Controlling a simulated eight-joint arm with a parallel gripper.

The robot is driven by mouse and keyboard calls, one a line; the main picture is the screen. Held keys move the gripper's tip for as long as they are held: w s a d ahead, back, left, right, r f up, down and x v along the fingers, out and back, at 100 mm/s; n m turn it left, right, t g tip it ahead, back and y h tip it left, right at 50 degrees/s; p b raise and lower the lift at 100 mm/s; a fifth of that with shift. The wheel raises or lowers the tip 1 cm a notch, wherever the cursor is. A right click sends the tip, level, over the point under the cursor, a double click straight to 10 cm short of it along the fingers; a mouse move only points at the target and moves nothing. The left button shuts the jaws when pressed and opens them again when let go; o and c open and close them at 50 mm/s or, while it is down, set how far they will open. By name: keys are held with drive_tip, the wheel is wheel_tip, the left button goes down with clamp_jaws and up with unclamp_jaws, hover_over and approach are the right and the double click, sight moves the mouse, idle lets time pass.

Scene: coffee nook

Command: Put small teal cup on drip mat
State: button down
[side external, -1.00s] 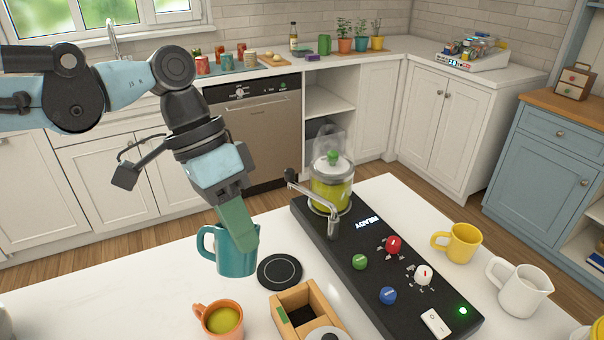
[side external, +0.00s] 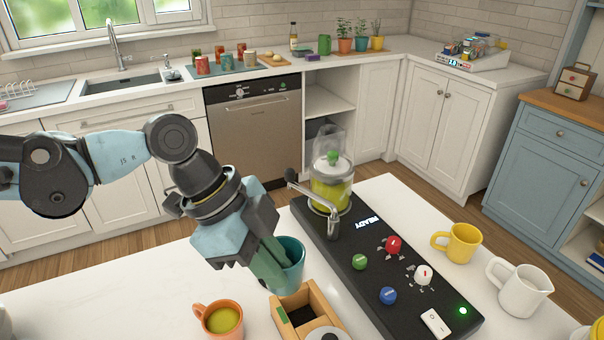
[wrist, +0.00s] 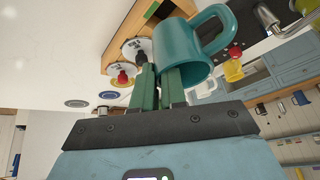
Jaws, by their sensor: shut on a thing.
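The teal cup (side external: 291,258) is held in my gripper (side external: 268,268), whose green fingers are shut on its wall. In the side view the cup stands upright or nearly so, above or at the spot of the round black drip mat, which the cup and gripper now hide. I cannot tell whether the cup touches the mat. In the wrist view, the cup (wrist: 185,52) is just beyond the fingertips (wrist: 158,82), with its handle to the right.
A wooden box (side external: 320,297) stands close in front of the cup. An orange cup (side external: 222,320) with yellow-green liquid is to its left. The black machine (side external: 372,255) with a crank and knobs is at right, with a yellow mug (side external: 462,243) and white pitcher (side external: 520,288) beyond. The left counter is clear.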

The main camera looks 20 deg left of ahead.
drive_tip(key=shift+w+a+f, duration=0.8)
drive_tip(key=shift+w+f, duration=0.75)
drive_tip(key=shift+f, duration=0.15)
drive_tip(key=shift+w+a+f, duration=0.85)
drive_tip(key=shift+w+f, duration=0.7)
drive_tip(key=shift+f, duration=0.15)
drive_tip(key=shift+w+a+f, duration=0.8)
drive_tip(key=shift+w+f, duration=0.75)
drive_tip(key=shift+f, duration=0.15)
drive_tip(key=c, duration=1.2)
unclamp_jaws()
drive_tip(key=shift+f, duration=0.1)
drive_tip(key=v, duration=1.2)
drive_tip(key=s+a+n+t+y, duration=0.1)
drive_tip(key=s+a+n+t, duration=0.1)
drive_tip(key=a+n, duration=0.3)
drive_tip(key=s+a+n+t+y, duration=0.2)
drive_tip(key=s+a+n, duration=0.3)
drive_tip(key=a, duration=0.3)
drive_tip(key=s+a+f+n+t+y, duration=0.1)
drive_tip(key=s+a+n+t+y, duration=0.1)
drive_tip(key=a+n, duration=0.4)
drive_tip(key=shift+s+a+n, duration=0.3)
drive_tip(key=shift+s+n, duration=0.3)
drive_tip(key=shift+s, duration=0.15)
